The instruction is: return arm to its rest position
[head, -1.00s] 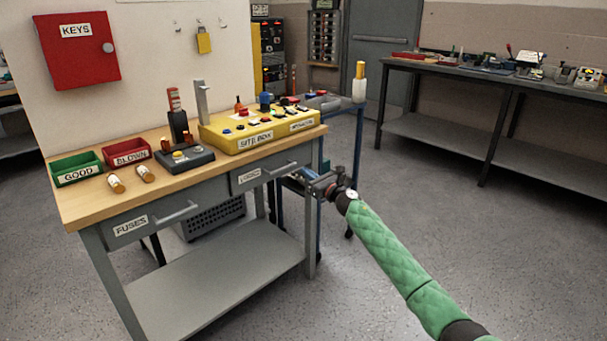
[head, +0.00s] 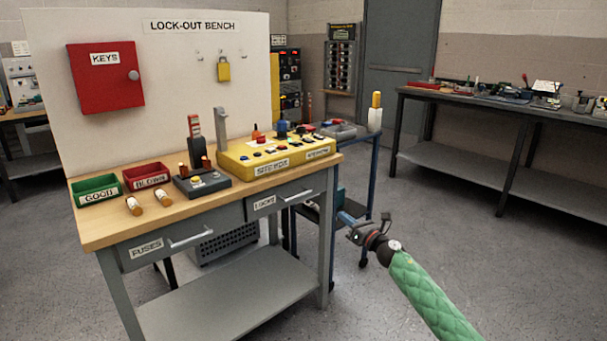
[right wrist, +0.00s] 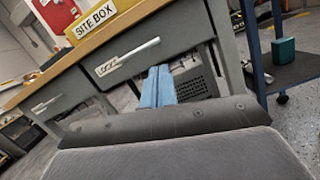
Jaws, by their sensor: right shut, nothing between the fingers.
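My right arm, in a green padded sleeve, comes in from the lower right of the head view. Its gripper (head: 346,218) is shut and empty, in front of the blue-framed cart and to the right of the bench (head: 96,236). In the right wrist view its blue fingers (right wrist: 157,86) lie together, with the LOCKS drawer (right wrist: 125,62) behind them. The LOCKS drawer also shows in the head view (head: 290,193) and looks shut. My left gripper is in no view.
The bench bears a yellow site box (head: 240,160), a green bin (head: 97,192), a red bin (head: 147,175) and two fuses. The blue-framed cart (head: 372,170) stands close to the bench's right end. A long dark table (head: 480,102) is at the right; open floor lies between.

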